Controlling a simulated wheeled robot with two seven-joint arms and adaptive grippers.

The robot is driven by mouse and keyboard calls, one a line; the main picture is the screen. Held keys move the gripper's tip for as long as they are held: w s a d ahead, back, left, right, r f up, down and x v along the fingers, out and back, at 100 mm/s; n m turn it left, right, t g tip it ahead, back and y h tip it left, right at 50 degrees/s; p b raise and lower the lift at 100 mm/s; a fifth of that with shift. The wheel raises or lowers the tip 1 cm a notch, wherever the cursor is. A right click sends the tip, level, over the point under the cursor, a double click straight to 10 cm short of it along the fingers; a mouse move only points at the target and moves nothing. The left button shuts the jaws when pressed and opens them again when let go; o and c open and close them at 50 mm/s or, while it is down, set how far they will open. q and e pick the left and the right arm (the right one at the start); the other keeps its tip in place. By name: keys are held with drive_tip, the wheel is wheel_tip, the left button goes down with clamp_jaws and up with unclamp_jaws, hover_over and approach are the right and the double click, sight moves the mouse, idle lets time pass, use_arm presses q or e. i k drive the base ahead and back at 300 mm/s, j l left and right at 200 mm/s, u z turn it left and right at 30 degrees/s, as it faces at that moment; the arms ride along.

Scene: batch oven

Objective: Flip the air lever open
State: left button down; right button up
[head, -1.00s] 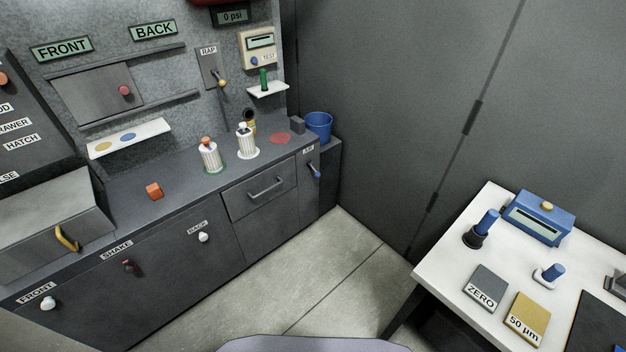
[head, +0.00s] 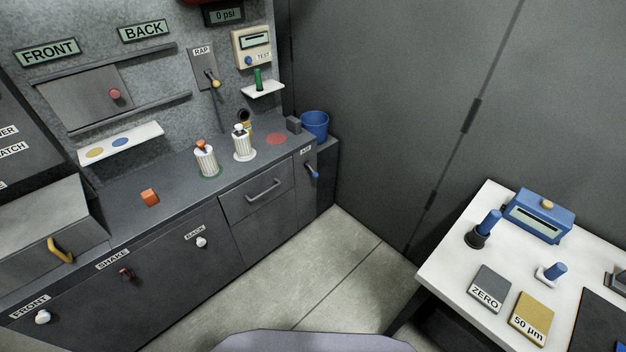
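The air lever (head: 312,171) has a blue handle and sits on the narrow right end panel of the dark counter, under a small label that appears to read AIR (head: 306,150). The handle slants down to the right. The pressure display (head: 229,15) on the back wall reads 0 psi. Neither of my grippers is in view.
A dark counter (head: 150,225) runs along the left, with a drawer handle (head: 263,189) left of the lever. A blue bucket (head: 315,125) stands behind the lever. A white table (head: 450,255) stands at right. The floor (head: 345,265) between them is clear.

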sight(315, 175)
drive_tip(key=i+j+z, duration=0.2)
drive_tip(key=j, duration=0.15)
drive_tip(key=i+j+z, duration=0.2)
drive_tip(key=j, duration=0.15)
drive_tip(key=i+j+z, duration=0.2)
drive_tip(key=j, duration=0.2)
drive_tip(key=i+j+z, duration=0.2)
drive_tip(key=j, duration=0.2)
drive_tip(key=k, duration=0.1)
